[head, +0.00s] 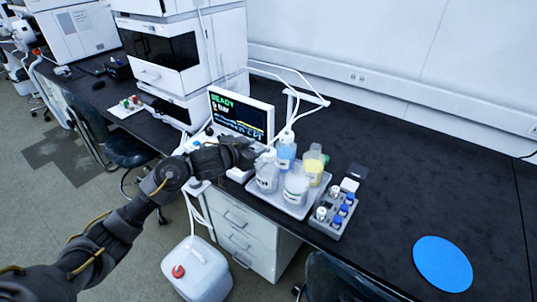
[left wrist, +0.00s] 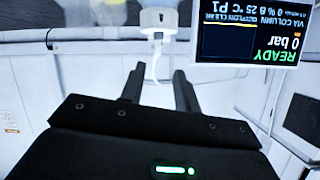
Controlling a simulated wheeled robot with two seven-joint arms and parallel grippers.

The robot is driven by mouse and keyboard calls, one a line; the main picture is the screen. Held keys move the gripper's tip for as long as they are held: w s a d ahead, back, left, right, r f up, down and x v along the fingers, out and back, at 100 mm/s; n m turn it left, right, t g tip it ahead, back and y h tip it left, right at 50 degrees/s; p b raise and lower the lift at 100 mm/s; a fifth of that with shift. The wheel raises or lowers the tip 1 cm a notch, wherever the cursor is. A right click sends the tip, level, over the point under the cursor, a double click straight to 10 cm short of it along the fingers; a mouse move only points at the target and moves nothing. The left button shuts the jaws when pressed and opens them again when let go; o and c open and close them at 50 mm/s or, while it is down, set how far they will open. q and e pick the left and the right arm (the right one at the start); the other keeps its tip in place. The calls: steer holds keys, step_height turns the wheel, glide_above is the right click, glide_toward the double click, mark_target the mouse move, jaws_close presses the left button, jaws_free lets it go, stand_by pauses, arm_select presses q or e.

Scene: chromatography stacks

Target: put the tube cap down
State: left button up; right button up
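A white tube cap (head: 286,136) with a white tube rising from it sits at the top of the blue-liquid bottle (head: 285,154) in the head view. In the left wrist view, which is upside down, a white cap-like piece (left wrist: 158,19) with a thin curved tube shows past my fingertips. I take it for the same cap. My left gripper (head: 254,152) reaches in beside the bottles, in front of the screen. Its two fingers (left wrist: 158,72) stand apart with nothing visibly gripped between them. My right gripper is not in view.
A grey tray (head: 292,209) holds several bottles. A rack (head: 333,215) of small capped vials stands to its right. The instrument screen (head: 240,114) is just behind my left gripper. A blue round mat (head: 443,263) lies at right, with bare black bench around it.

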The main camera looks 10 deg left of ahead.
mark_target(271, 143)
arm_select(q)
steer(key=x, duration=0.4)
steer(key=shift+w+d, duration=0.1)
steer(key=shift+w, duration=0.1)
steer(key=shift+d+p+x, duration=0.1)
steer(key=shift+p+x, duration=0.05)
steer(key=shift+x, duration=1.15)
steer(key=shift+d+p+x, duration=0.15)
steer(key=shift+x, duration=1.15)
steer(key=shift+s, duration=0.15)
jaws_close()
